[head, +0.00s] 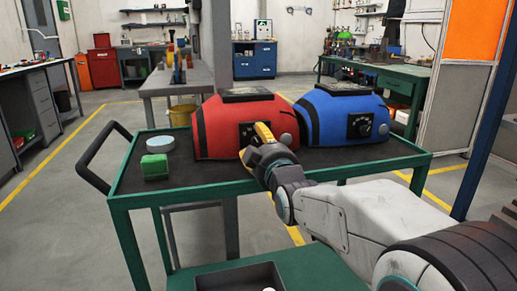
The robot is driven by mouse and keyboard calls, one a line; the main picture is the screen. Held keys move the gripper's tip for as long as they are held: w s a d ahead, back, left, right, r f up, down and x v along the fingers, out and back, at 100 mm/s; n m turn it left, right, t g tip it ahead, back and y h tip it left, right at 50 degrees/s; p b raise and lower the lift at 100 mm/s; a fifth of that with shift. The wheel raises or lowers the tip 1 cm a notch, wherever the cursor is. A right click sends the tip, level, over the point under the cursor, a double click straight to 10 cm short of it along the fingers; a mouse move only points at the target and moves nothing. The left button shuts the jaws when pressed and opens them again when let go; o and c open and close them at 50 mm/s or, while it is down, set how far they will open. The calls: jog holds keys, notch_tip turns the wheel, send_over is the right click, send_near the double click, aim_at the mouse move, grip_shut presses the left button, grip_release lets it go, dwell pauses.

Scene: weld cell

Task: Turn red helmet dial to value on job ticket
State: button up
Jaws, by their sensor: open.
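The red helmet (216,128) rests on the cart's dark top, with a black control panel (246,130) and a round grey knob (286,139) on its front. My gripper (263,131), with yellow fingers, is open right in front of that panel and hides part of it, including any dial behind the fingers. I cannot tell whether the fingers touch the helmet. A blue helmet (325,116) with a similar black panel and dial (360,126) sits to the right. I cannot make out a job ticket or any dial numbers.
The green cart (290,177) has a black handle at its left. A green block (154,167) and a pale round disc (160,144) lie on its left part. A dark tray (238,278) is on the lower shelf. A blue post (487,120) stands at the right.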

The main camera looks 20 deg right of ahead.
jog(key=shift+w, duration=0.5)
jog(key=shift+c, duration=0.3)
grip_shut()
